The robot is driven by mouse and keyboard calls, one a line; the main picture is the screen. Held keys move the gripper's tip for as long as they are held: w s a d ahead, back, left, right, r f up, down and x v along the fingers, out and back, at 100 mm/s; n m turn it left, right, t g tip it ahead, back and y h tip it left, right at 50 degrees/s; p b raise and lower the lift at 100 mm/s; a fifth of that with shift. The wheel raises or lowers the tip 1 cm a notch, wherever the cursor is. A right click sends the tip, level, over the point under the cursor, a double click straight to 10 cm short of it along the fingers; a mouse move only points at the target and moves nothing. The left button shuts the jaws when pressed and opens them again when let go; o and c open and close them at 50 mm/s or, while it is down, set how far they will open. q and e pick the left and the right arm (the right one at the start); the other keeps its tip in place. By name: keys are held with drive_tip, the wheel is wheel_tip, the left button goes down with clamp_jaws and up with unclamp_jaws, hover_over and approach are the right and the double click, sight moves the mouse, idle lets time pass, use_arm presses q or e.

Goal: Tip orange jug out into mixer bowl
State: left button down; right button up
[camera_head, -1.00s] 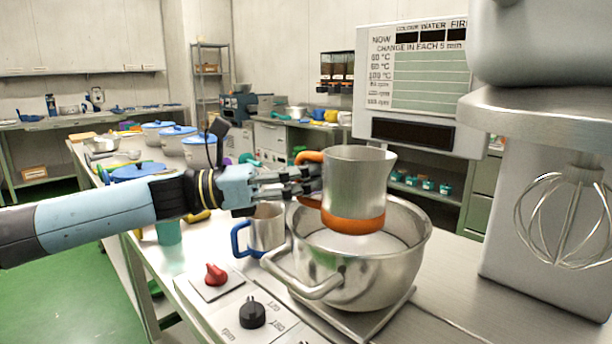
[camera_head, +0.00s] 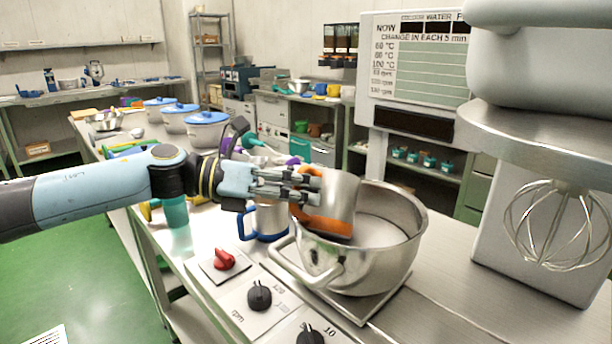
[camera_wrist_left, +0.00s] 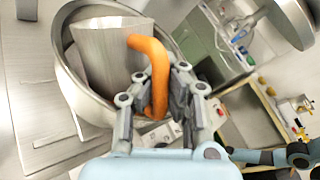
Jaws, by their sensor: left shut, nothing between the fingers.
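The orange jug (camera_head: 342,200) is a steel jug with an orange handle and an orange band at its base. It leans inside the left part of the steel mixer bowl (camera_head: 395,255), its base below the rim level. Pale contents show in the bowl; the jug's inside is hidden. My left gripper (camera_head: 312,188) is at the jug's handle side, above the bowl's left rim. In the left wrist view the orange handle (camera_wrist_left: 157,75) shows by the shut fingers (camera_wrist_left: 160,98), the jug (camera_wrist_left: 105,55) beyond, within the bowl rim (camera_wrist_left: 66,75).
A blue-handled steel jug (camera_head: 270,221) stands left of the bowl. The mixer with its whisk (camera_head: 556,225) stands at right. A red knob (camera_head: 225,259) and black knobs (camera_head: 259,295) are in front. A teal cup (camera_head: 174,211) is at left. The front right counter is clear.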

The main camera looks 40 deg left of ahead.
sight(305, 169)
use_arm(q)
drive_tip(key=shift+s+d+r+n+g+p, duration=0.15)
drive_tip(key=shift+r+n+g+p, duration=0.3)
drive_tip(key=shift+p, duration=0.3)
drive_tip(key=shift+w+r+n+g+p, duration=0.2)
drive_tip(key=shift+r+n+g+p, duration=0.35)
drive_tip(key=shift+n+p, duration=0.55)
drive_tip(key=shift+r+n+g+p, duration=0.6)
drive_tip(key=shift+r+n+p, duration=0.2)
drive_tip(key=shift+p, duration=0.45)
drive_tip(key=shift+w+a+r+n+g+p, duration=0.3)
drive_tip(key=shift+w+r+n+g+p, duration=0.15)
drive_tip(key=shift+n+g, duration=0.4)
drive_tip(key=shift+w+a+r+n+g+p, duration=0.15)
drive_tip(key=shift+w+r+n+g, duration=0.25)
drive_tip(key=shift+w+n+g, duration=0.15)
drive_tip(key=shift+w+a+r+n+g+p, duration=0.1)
drive_tip(key=shift+w+r+n+g+p, duration=0.05)
drive_tip(key=shift+w+r+n+g, duration=0.4)
drive_tip(key=n, duration=0.1)
drive_tip(key=r+n+g, duration=0.1)
drive_tip(key=w+n+g+h, duration=0.1)
drive_tip(key=shift+w+a+r, duration=0.1)
drive_tip(key=shift+a+r, duration=0.1)
drive_tip(key=shift+a, duration=0.05)
